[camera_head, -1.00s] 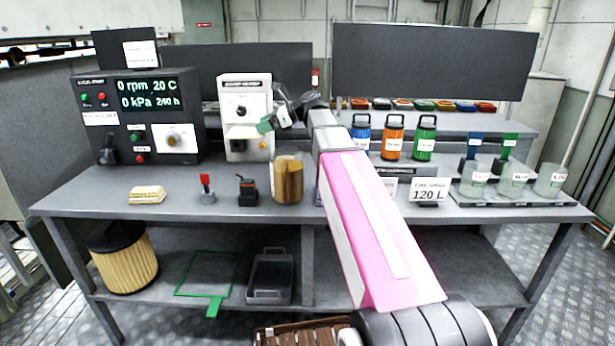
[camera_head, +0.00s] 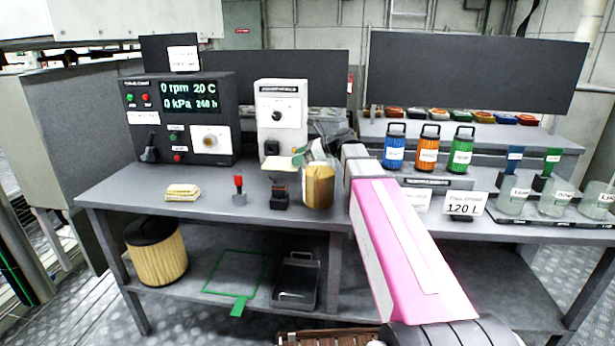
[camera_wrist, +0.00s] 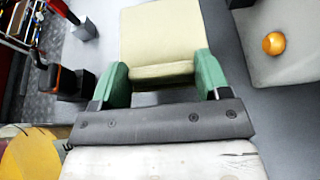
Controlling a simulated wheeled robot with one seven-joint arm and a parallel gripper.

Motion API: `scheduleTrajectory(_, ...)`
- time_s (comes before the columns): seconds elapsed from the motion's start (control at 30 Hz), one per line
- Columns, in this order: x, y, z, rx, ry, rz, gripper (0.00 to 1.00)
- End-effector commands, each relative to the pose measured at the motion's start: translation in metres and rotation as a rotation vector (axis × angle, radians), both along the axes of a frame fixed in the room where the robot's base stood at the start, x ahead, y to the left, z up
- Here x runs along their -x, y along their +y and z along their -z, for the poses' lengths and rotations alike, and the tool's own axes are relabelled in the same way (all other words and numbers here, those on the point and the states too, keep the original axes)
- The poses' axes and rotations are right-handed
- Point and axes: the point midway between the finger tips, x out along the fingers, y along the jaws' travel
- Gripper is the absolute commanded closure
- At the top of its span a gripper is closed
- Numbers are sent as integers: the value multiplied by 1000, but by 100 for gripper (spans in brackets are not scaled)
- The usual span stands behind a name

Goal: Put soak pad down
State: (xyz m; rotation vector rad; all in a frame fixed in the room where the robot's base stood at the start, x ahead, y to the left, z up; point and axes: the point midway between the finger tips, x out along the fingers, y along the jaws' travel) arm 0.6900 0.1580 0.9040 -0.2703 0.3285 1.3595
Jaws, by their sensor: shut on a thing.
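My gripper (camera_wrist: 160,72) has its green fingers shut on a flat cream soak pad (camera_wrist: 158,38), seen in the wrist view. The pad sticks out ahead of the fingers. In the head view my gripper (camera_head: 299,157) is low in front of the white knob box, and the pale pad (camera_head: 275,162) shows at its left, partly hidden. I cannot tell whether the pad touches the bench. A stack of cream pads (camera_head: 183,192) lies on the bench top (camera_head: 130,188) at the left.
An amber jar (camera_head: 319,186) stands close below my arm. A red-handled switch (camera_head: 239,190) and a small black device (camera_head: 280,190) stand nearby. The white knob box (camera_head: 282,112) is behind. The lower shelf holds a yellow filter (camera_head: 158,258), green outline (camera_head: 237,302) and black tray (camera_head: 296,282).

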Motion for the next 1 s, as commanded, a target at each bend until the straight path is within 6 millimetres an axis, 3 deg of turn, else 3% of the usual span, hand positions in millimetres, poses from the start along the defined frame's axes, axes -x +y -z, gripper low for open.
scheduleTrajectory(0.1, 0, 0, 20, 0, 2, 1, 53)
scheduleTrajectory(0.6, 0, 0, 66, -1, 1, 0, 53)
scheduleTrajectory(0.97, 0, 0, 68, -1, -1, 1, 53)
scheduleTrajectory(1.0, 0, 0, 68, -1, -1, 1, 24)
